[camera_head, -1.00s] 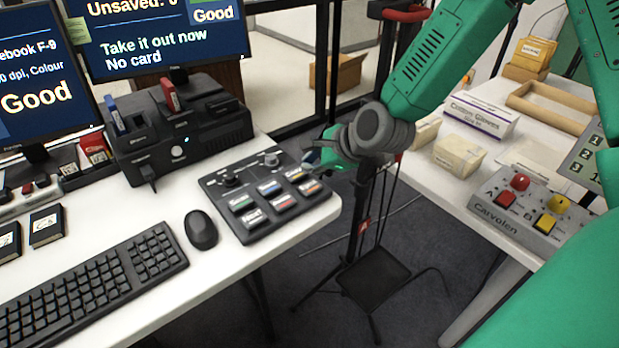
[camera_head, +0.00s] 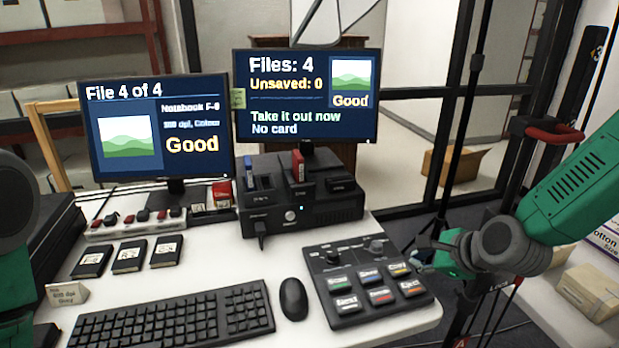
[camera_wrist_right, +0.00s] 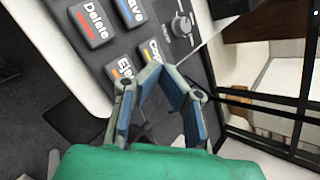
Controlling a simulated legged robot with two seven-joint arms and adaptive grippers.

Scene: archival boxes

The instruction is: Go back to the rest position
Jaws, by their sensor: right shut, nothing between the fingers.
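My right arm comes in from the right in the head view. Its gripper (camera_head: 428,256) is over the right end of the button panel (camera_head: 366,280), partly hidden by the arm's own wrist. In the right wrist view the blue-padded fingers (camera_wrist_right: 152,72) meet at their tips, with nothing between them. The panel's Copy and Eject keys show just beyond the tips. At the left edge of the head view parts of my left arm show, dark grey and green. Its gripper is not seen.
A white desk (camera_head: 225,337) bears a keyboard (camera_head: 175,318), a mouse (camera_head: 293,299), a black dock (camera_head: 300,205), two monitors and several small black cases. Right of the desk are a dark stand and a second table with boxes (camera_head: 590,290).

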